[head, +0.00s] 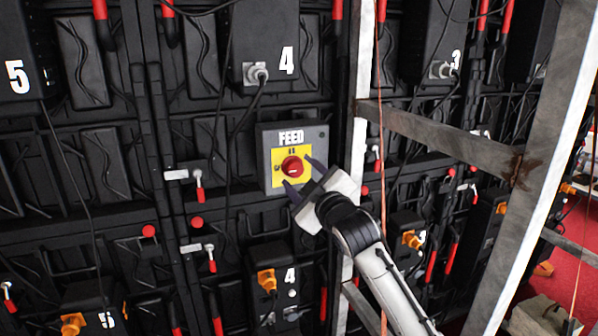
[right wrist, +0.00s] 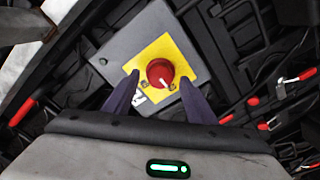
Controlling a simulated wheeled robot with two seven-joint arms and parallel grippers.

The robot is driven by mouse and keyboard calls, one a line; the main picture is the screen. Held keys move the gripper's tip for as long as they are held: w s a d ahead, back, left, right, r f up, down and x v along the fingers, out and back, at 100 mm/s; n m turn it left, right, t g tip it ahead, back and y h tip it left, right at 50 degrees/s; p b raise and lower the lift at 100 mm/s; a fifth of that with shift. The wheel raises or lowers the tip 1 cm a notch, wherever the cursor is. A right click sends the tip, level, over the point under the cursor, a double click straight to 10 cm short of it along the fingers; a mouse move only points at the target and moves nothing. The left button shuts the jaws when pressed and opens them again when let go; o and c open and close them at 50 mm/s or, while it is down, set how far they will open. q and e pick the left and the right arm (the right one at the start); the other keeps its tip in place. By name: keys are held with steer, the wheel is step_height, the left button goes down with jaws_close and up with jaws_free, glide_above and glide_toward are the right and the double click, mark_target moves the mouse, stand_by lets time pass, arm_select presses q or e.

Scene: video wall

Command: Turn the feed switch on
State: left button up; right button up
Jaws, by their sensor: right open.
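The feed switch is a grey box (head: 316,138) marked FEED, with a yellow plate (head: 278,166) and a red round knob (head: 292,166). The knob also shows in the right wrist view (right wrist: 160,72), with a pale pointer mark on its face. My right gripper (head: 302,177) is open just in front of the box, with its fingers to the lower left and upper right of the knob's lower right side. In the right wrist view its two dark fingers (right wrist: 158,95) stand apart, with the knob beyond and between their tips. I cannot tell whether they touch it. My left gripper is not in view.
Black video wall panels with cables, red handles and orange plugs (head: 267,280) surround the switch. A grey metal post (head: 352,120) stands close to the right of the box. A slanted crossbar (head: 440,137) and another post (head: 535,190) stand farther right.

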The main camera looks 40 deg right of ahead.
steer(key=shift+w+d, duration=0.15)
steer(key=shift+w, duration=0.5)
steer(key=c, duration=1)
steer(key=shift+c, duration=0.2)
